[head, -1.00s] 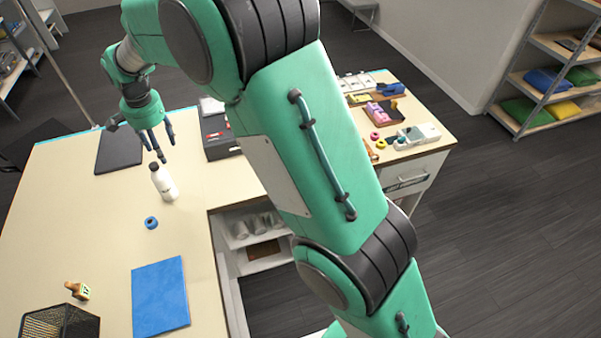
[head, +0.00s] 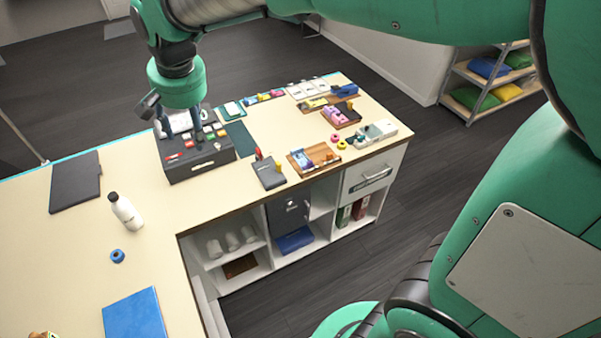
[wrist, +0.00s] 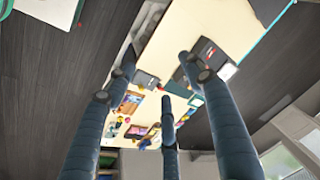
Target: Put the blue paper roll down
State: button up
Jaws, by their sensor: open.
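A small blue roll (head: 117,256) stands on the pale worktop at the left in the head view, a little in front of a white bottle (head: 125,211) with a dark cap. Nothing holds it. My gripper (head: 179,128) is in the upper left of the head view, pointing down in front of or above a dark box with coloured keys; its height over the box is unclear. In the wrist view its three dark fingers (wrist: 160,85) are spread apart with nothing between them. I cannot make out the blue roll in the wrist view.
The dark box (head: 200,158) stands at the worktop's inner corner. A black folder (head: 75,182) lies at the far left and a blue sheet (head: 135,316) in front. Small trays and goods crowd the right wing. The worktop (head: 65,245) left of the blue roll is clear.

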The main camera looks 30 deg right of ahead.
jog(key=s+d+n, duration=0.1)
jog(key=s+d, duration=0.4)
jog(key=s, duration=0.4)
jog(key=s+d+n+t, duration=0.1)
jog(key=s+d, duration=0.4)
jog(key=s, duration=0.4)
jog(key=s+d+t+h, duration=0.1)
jog(key=s+d, duration=0.5)
jog(key=s, duration=0.2)
jog(key=shift+s+f+n, duration=0.3)
jog(key=shift+s+n, duration=0.1)
jog(key=shift+f, duration=0.1)
notch_tip(320, 180, down, 17)
jog(key=b, duration=1.7)
